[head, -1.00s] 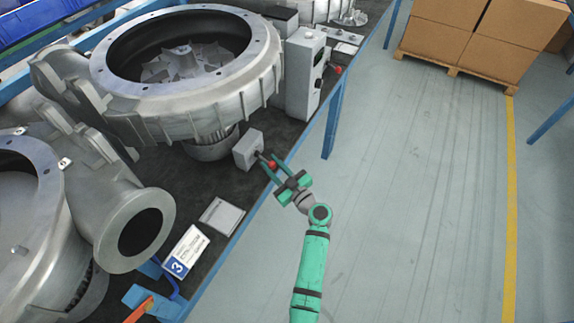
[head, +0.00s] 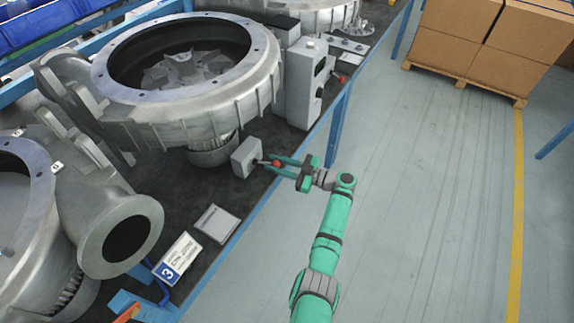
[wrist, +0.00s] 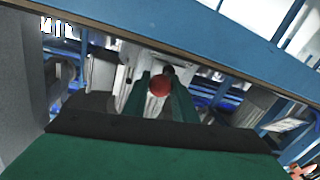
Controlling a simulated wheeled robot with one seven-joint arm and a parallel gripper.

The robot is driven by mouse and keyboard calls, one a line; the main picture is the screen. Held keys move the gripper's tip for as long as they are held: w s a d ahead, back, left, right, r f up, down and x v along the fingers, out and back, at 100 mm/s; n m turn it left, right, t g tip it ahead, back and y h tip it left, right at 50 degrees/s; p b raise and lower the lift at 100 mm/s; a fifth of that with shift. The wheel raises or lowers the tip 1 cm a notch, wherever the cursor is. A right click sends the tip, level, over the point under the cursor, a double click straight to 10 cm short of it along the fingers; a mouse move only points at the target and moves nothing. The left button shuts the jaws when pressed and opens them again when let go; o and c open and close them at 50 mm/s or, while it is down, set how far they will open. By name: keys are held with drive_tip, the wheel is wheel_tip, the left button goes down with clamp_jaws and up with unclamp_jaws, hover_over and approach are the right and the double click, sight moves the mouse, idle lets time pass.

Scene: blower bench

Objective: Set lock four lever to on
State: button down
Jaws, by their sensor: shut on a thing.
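A small grey lock box (head: 247,157) stands on the dark bench near its edge, below the large blower housing. I see no readable number on it. Its lever sticks out to the right and ends in a red knob (head: 276,163). My green gripper (head: 273,162) reaches in from the right and is shut on the lever at the knob. In the wrist view the red knob (wrist: 159,87) sits between the two green fingers. The lever's shaft is partly hidden by the fingers.
A large grey blower housing (head: 255,92) stands behind the box. A taller grey control box (head: 302,85) is farther along the bench. A card marked 3 (head: 177,258) and a grey plate (head: 217,223) lie nearer.

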drive_tip(key=shift+w+d+g, duration=0.1)
drive_tip(key=shift+w+g, duration=0.05)
drive_tip(key=shift+g, duration=0.15)
drive_tip(key=shift+n+g, duration=0.3)
drive_tip(key=shift+n, duration=0.1)
drive_tip(key=c, duration=1.5)
unclamp_jaws()
drive_tip(key=shift+w, duration=0.15)
drive_tip(key=shift+o, duration=0.2)
drive_tip(key=shift+w, duration=0.1)
drive_tip(key=shift+a, duration=0.2)
drive_tip(key=v, duration=1.1)
drive_tip(key=shift+f, duration=0.15)
